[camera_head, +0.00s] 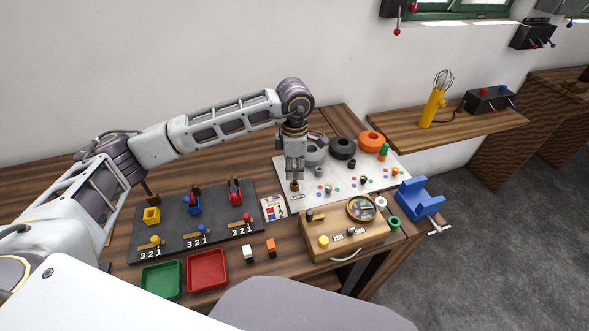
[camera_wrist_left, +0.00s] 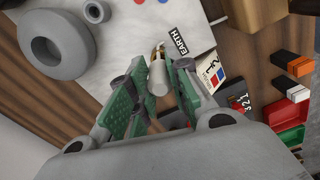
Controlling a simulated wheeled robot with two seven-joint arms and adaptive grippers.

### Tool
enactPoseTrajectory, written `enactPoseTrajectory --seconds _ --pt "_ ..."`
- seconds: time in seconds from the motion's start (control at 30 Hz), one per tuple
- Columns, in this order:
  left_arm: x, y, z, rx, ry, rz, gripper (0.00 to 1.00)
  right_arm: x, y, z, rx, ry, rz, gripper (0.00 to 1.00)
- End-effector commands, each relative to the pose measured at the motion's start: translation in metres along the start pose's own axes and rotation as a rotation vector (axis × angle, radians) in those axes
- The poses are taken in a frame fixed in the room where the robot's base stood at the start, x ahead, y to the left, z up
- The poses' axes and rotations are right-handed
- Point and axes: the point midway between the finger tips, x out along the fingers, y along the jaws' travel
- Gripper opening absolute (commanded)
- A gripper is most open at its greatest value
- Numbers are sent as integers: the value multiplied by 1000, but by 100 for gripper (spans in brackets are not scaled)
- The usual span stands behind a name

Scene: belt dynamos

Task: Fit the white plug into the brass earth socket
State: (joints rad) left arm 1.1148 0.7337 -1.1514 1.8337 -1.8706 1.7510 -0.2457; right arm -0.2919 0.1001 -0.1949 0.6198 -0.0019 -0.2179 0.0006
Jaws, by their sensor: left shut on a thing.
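My left gripper (camera_head: 294,172) points down over the white board, its jaws shut on the white plug. In the left wrist view, the pale, rounded plug (camera_wrist_left: 158,77) sits between the green finger pads of that gripper (camera_wrist_left: 156,92). The brass earth socket (camera_head: 295,187) is right below the fingertips, beside a small label. In the left wrist view, some brass of the socket (camera_wrist_left: 157,52) shows at the plug's far end, next to the black EARTH label (camera_wrist_left: 180,43). I cannot tell how deep the plug sits in it. My right gripper is not in view.
The white board (camera_head: 283,166) also carries grey, black and orange rings and coloured dots. A wooden box with a dial (camera_head: 345,240) stands in front. A dark lever panel (camera_head: 180,240), green tray (camera_head: 161,279) and red tray (camera_head: 207,270) lie left. A blue holder (camera_head: 418,198) is right.

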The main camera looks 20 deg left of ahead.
Motion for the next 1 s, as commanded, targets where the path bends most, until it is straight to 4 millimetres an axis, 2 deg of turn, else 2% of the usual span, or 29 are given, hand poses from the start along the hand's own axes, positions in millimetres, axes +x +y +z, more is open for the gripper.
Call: enactPoseTrajectory --seconds 1.0 --pt "8 0 0 0 0 1 0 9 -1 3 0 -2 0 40"
